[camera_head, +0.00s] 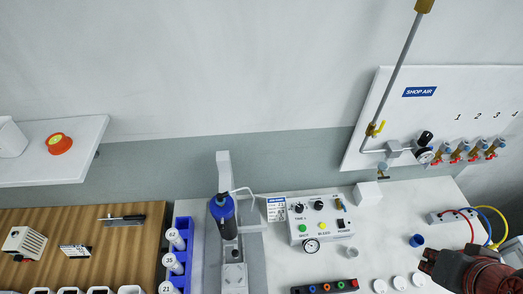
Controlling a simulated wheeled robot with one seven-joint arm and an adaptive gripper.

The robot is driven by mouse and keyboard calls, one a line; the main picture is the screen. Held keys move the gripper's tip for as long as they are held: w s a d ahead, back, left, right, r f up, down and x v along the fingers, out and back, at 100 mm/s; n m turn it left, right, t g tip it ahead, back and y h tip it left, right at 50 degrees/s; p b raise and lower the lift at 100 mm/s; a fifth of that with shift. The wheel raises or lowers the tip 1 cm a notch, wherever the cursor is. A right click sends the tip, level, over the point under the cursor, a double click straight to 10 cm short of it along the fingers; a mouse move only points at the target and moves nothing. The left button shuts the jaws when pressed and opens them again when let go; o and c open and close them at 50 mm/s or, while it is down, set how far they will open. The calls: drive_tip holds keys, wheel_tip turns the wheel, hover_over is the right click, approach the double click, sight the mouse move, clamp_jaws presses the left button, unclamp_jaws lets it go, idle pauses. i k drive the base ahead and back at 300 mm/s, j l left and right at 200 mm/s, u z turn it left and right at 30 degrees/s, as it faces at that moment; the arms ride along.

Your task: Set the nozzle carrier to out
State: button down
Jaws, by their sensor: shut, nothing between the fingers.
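A grey gantry stand (224,168) rises from the white bench left of centre. A dark cylindrical tool with a blue top (222,210) hangs upright on it, above a grey block (235,275) on the stand's base. The nozzle carrier seems to be part of this stand; its outline and setting are too small to tell. My gripper (428,262) is at the lower right, dark and shut, with nothing held. It is well to the right of the stand and apart from it. Part of my reddish arm (490,275) runs out of the frame behind it.
A control box (320,228) with knobs, buttons and a gauge stands right of the gantry. A blue rack (183,235) of numbered bottles stands left. Small white lids (399,282), a blue cup (417,240) and a strip of coloured rings (325,287) lie between gantry and gripper.

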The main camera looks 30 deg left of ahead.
sight(234, 253)
drive_tip(key=u, duration=2.05)
drive_tip(key=k+j+z, duration=0.3)
drive_tip(key=k+j, duration=0.2)
